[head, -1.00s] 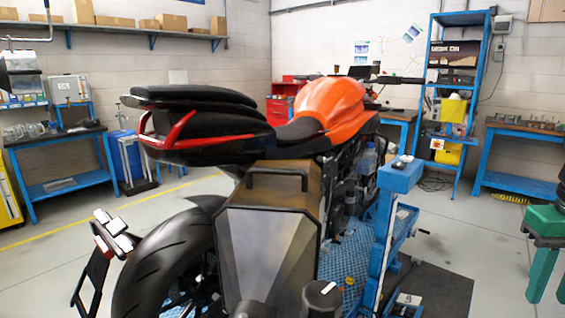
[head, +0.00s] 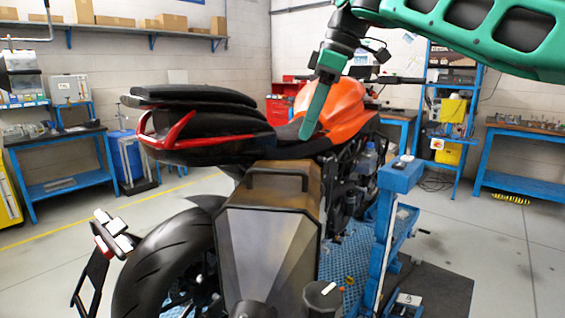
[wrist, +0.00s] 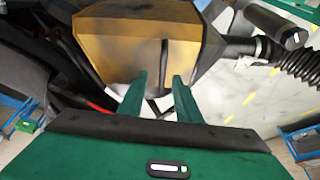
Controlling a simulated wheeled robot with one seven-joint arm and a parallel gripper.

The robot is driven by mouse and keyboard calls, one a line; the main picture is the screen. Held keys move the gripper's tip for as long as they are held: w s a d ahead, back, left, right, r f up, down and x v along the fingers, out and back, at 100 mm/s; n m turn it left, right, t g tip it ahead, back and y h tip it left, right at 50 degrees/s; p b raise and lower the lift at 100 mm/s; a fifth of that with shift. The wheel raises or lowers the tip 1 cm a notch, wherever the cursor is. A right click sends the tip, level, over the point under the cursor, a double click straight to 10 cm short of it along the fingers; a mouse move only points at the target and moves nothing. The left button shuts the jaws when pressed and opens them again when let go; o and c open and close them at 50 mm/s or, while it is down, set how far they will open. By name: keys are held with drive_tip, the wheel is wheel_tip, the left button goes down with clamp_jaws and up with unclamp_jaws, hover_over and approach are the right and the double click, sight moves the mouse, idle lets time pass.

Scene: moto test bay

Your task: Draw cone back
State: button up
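No cone can be made out in either view. In the head view my gripper (head: 309,133) points down in front of the orange motorcycle tank (head: 338,103), near the seat. In the wrist view my gripper (wrist: 160,76) has its two green fingers apart, with a visible gap. A bronze box (wrist: 125,38) with a dark bar-like handle (wrist: 163,52) shows beyond the fingertips. The handle lines up with the gap, but I cannot tell how far off it is. Nothing is clearly held.
The motorcycle's rear tyre (head: 155,268), bronze-grey side case (head: 265,255) and black tail (head: 205,125) fill the near middle. A blue stand (head: 385,230) is beside it. Workbenches (head: 60,165) line the walls. Open floor (head: 490,235) lies at right.

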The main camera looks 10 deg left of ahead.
drive_tip(key=shift+n+y, duration=0.3)
drive_tip(key=shift+n, duration=0.2)
drive_tip(key=x, duration=0.3)
drive_tip(key=a+x, duration=0.1)
drive_tip(key=x, duration=0.3)
drive_tip(key=a+r+x, duration=0.1)
drive_tip(key=x, duration=0.2)
drive_tip(key=shift+s+a+f, duration=0.1)
drive_tip(key=shift+s+f, duration=0.1)
drive_tip(key=shift+f, duration=0.05)
drive_tip(key=shift+r, duration=0.1)
clamp_jaws()
